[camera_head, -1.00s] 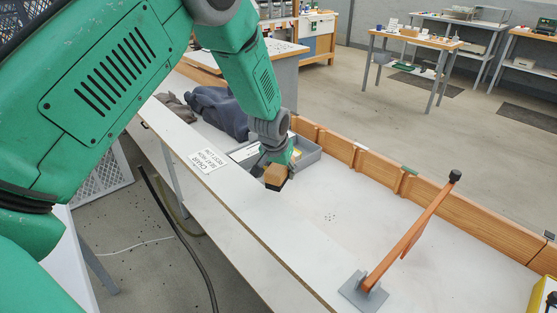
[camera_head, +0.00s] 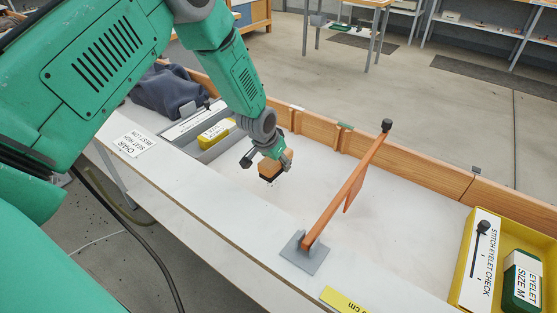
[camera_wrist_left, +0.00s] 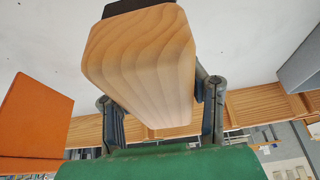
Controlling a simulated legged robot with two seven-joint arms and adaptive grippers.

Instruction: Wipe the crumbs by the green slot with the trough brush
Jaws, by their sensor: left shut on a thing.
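My left gripper (camera_head: 276,158) is shut on the trough brush (camera_head: 270,168), a wooden block with a dark underside, over the white bench top. In the left wrist view the brush's pale wooden block (camera_wrist_left: 145,65) fills the upper middle between the fingers, with a dark strip at its top. Whether the brush touches the surface is unclear. My right gripper is not in view.
An orange slanted bar (camera_head: 347,190) on a grey foot stands right of the brush. A grey tray (camera_head: 207,150) with a yellow item lies left. A yellow tray (camera_head: 466,262) stands at far right. Wooden rail (camera_head: 420,162) bounds the back. White surface between brush and bar is clear.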

